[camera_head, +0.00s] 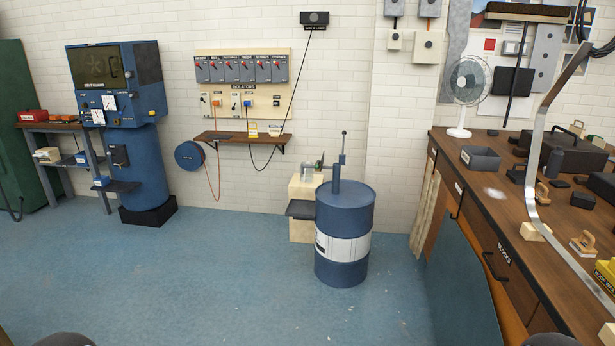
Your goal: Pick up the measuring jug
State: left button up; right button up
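A small clear, greyish vessel (308,173), which looks like the measuring jug, stands on top of a pale wooden stand (302,227) near the white brick wall. It is small in the picture, so its handle and markings cannot be made out. A blue drum (342,265) with a white band and a pump on top stands just in front and to the right of it. Neither of my grippers is in view. Only dark rounded shapes, probably parts of my arms, show at the bottom left and bottom right edges.
A wooden workbench (467,192) runs along the right, with a fan (467,82), a grey tray (480,158) and several tools. A dark shelf (301,209) juts out left of the drum. A blue machine (146,165) stands at left. The blue floor (200,285) in front is clear.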

aim_at(308, 177)
jog(key=u, duration=0.25)
jog(key=i, duration=1.95)
jog(key=u, duration=0.3)
jog(key=i, duration=2.95)
jog(key=z, duration=0.4)
jog(key=i, duration=1.4)
jog(key=z, duration=0.2)
